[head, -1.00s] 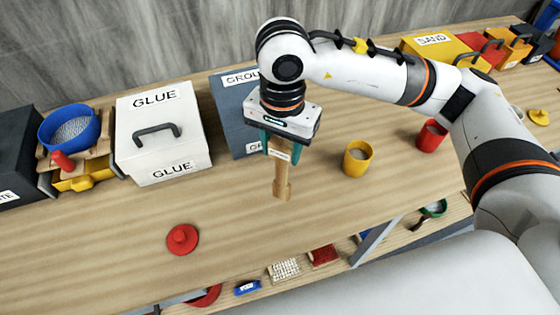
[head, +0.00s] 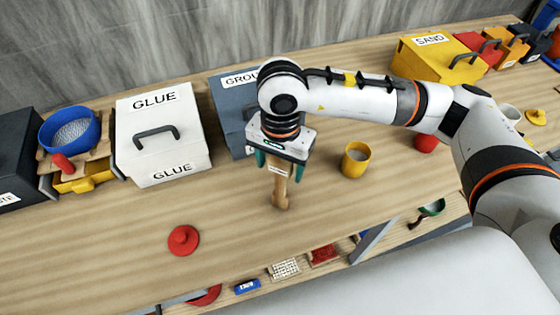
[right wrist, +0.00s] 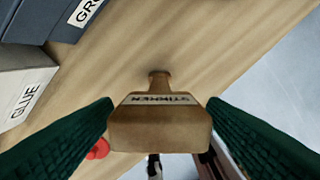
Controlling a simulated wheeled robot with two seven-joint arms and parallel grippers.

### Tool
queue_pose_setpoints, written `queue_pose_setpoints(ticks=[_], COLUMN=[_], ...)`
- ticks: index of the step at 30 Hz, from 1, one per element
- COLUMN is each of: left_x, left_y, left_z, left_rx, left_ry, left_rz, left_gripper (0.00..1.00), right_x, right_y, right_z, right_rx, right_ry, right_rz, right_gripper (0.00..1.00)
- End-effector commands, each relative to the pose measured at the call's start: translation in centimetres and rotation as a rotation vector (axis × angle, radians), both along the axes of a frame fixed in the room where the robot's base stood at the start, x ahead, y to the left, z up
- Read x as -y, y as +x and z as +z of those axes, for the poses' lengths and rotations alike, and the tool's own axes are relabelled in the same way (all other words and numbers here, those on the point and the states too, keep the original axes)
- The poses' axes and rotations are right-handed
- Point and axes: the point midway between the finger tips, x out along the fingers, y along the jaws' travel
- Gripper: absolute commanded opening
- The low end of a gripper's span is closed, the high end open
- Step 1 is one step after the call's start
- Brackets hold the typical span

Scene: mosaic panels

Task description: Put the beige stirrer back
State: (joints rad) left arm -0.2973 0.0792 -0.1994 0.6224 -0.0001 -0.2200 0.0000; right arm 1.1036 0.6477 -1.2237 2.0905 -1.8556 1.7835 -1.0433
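The beige stirrer (head: 280,190), a wooden piece with a white label, is upright below my right gripper (head: 279,172) over the bare table in front of the grey box. The green fingers stand on both sides of its wide labelled head, spread wider than it in the head view. In the right wrist view the stirrer (right wrist: 160,128) sits centrally between the fingers, its narrow end pointing away. The right gripper looks open around it. I cannot tell whether its lower end touches the table. My left gripper is not in view.
A white GLUE box (head: 163,140) and a grey box (head: 229,112) stand behind. A yellow cup (head: 356,160) is to the right, a red lid (head: 183,241) to the front left. A blue bowl (head: 69,130) is far left. The front middle of the table (head: 110,255) is clear.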

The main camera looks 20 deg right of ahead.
Motion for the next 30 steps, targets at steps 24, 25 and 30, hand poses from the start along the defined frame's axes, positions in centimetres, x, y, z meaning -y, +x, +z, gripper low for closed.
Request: queue_pose_setpoints(ticks=[24, 25, 30], left_x=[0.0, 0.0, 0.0], left_y=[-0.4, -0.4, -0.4], left_z=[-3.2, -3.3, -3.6], left_rx=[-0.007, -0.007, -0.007], left_ry=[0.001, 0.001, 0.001], left_rz=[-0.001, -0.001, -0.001], left_gripper=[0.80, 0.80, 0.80], right_x=[0.1, 0.1, 0.1], right_y=[0.2, 0.2, 0.2], right_z=[9.4, 9.8, 11.8], right_rx=[0.005, 0.004, 0.001], right_ry=[0.001, 0.002, 0.000], right_rz=[0.000, 0.001, -0.001], right_gripper=[0.67, 0.67, 0.67])
